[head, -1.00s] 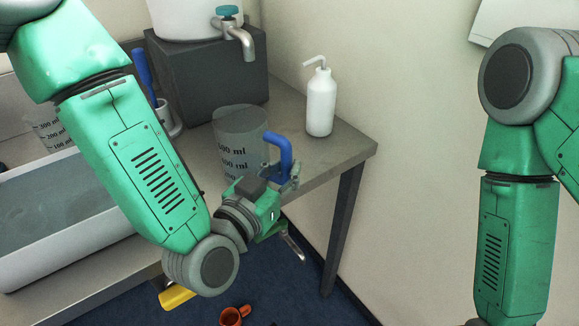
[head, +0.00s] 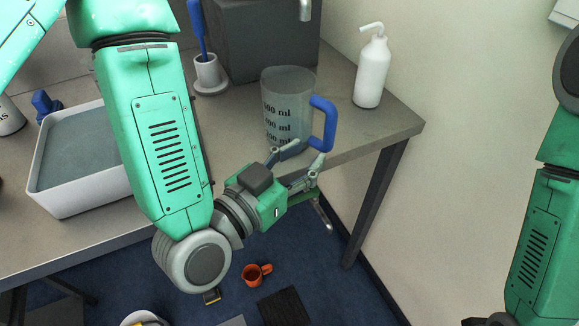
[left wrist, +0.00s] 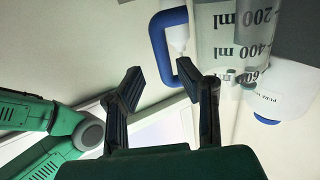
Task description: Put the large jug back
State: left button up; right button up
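The large jug (head: 288,105) is clear, with black ml marks and a blue handle (head: 325,125) facing right. It stands upright on the grey table (head: 225,140), near the front edge. My left gripper (head: 298,162) is open and empty in front of the jug, just below the handle. In the left wrist view the handle (left wrist: 162,50) shows beyond the spread fingers (left wrist: 162,88), with a gap, and part of the jug (left wrist: 235,50) shows at upper right. My right arm is at the right edge of the head view; its gripper is out of view.
A white wash bottle (head: 372,72) stands right of the jug. A dark block (head: 265,45) and a brush in a white holder (head: 208,75) are behind. A white tray (head: 85,200) lies left. A small orange jug (head: 256,273) is on the blue floor.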

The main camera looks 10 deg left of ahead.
pick_arm(q)
jog(key=p+v, duration=0.4)
jog(key=shift+s+a+r, duration=0.1)
jog(key=shift+s, duration=0.1)
dwell(0.5)
